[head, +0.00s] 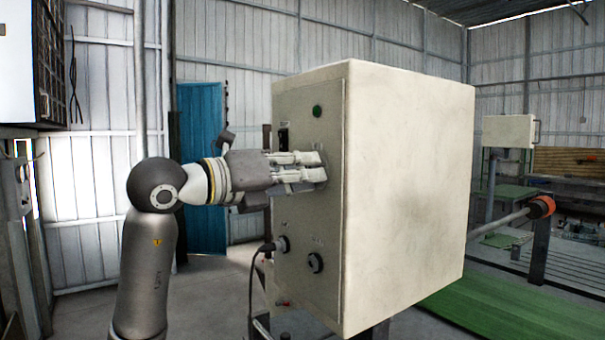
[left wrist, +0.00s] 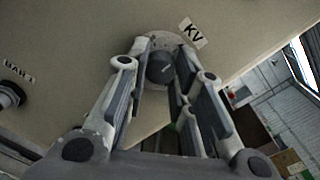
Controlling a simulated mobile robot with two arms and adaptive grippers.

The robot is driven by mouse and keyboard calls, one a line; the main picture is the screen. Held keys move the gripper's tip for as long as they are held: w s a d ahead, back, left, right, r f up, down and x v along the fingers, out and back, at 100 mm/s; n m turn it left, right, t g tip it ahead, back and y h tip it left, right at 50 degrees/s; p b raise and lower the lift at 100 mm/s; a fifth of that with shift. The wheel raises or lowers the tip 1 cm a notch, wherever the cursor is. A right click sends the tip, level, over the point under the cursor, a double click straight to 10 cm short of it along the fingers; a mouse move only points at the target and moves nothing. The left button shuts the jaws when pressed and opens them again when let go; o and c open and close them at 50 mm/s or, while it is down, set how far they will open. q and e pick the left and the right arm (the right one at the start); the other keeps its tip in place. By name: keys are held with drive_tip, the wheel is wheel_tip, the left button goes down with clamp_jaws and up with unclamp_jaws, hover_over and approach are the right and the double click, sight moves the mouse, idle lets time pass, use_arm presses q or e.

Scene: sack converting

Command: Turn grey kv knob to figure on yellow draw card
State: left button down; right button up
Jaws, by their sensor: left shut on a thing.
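The kv knob (left wrist: 160,69) is dark grey and round, with a pale pointer line, on a round light dial plate (left wrist: 158,42). The KV label (left wrist: 192,32) is beside it on the panel. My left gripper (head: 322,168) reaches to the front panel of a large cream cabinet (head: 410,200). In the left wrist view its fingers (left wrist: 163,60) stand on both sides of the knob and are shut on it. In the head view the fingers hide the knob. I cannot make out the yellow draw card or the dial figures. My right gripper is not in view.
Below the gripper, the panel carries a lower black knob (head: 315,262) and a plugged cable (head: 283,243). A green lamp (head: 317,111) is above. A BAR 1 label (left wrist: 18,71) shows in the wrist view. A roller bar with an orange end (head: 541,206) stands at right.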

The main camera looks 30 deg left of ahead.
use_arm(q)
drive_tip(key=m+b, duration=0.3)
drive_tip(key=m, duration=0.8)
drive_tip(key=shift+m, duration=0.3)
drive_tip(key=shift+a+f, duration=0.1)
idle(0.5)
drive_tip(key=c, duration=1.2)
unclamp_jaws()
drive_tip(key=shift+s, duration=0.1)
